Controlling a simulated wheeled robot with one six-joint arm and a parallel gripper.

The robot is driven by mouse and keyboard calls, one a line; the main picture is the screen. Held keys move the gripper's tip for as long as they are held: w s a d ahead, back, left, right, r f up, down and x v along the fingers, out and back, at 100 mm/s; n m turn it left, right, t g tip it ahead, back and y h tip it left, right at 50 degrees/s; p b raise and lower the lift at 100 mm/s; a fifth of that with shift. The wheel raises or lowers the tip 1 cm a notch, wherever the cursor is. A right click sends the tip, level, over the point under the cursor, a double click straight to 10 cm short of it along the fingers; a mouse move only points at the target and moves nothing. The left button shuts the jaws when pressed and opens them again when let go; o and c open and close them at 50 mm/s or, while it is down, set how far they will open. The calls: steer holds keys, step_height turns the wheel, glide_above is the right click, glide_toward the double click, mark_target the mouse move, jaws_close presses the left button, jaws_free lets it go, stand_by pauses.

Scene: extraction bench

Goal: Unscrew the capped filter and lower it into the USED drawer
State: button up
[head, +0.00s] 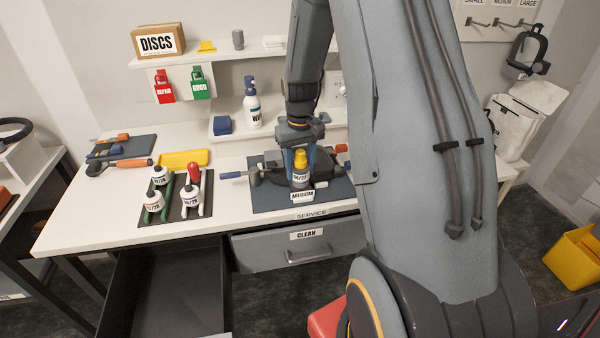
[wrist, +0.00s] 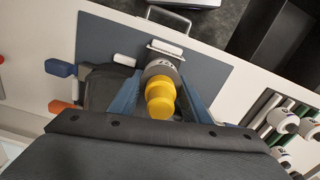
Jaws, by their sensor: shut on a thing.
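The capped filter (head: 301,178) is a grey canister with a date label and a yellow cap. It stands upright at a dark mask (head: 325,168) on a blue-grey mat; I cannot tell whether it is still threaded in. My gripper (head: 300,163) points down with its blue fingers shut on the filter. In the wrist view the yellow cap (wrist: 160,102) shows between the fingers, with the grey body beyond it. An open, dark, empty-looking drawer (head: 175,290) is at the lower left; its label is not visible. It also shows in the wrist view (wrist: 275,35).
A shut drawer labelled CLEAN (head: 270,250) is under the bench. A dark tray (head: 150,215) holds several white filters and a red-topped one. Tools (head: 118,165) and a yellow tray (head: 183,158) lie at left. A spray bottle (head: 252,108) stands behind.

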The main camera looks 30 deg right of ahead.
steer(key=n, duration=0.4)
steer(key=shift+w, duration=0.1)
steer(key=shift+d, duration=0.1)
steer(key=o, duration=1.2)
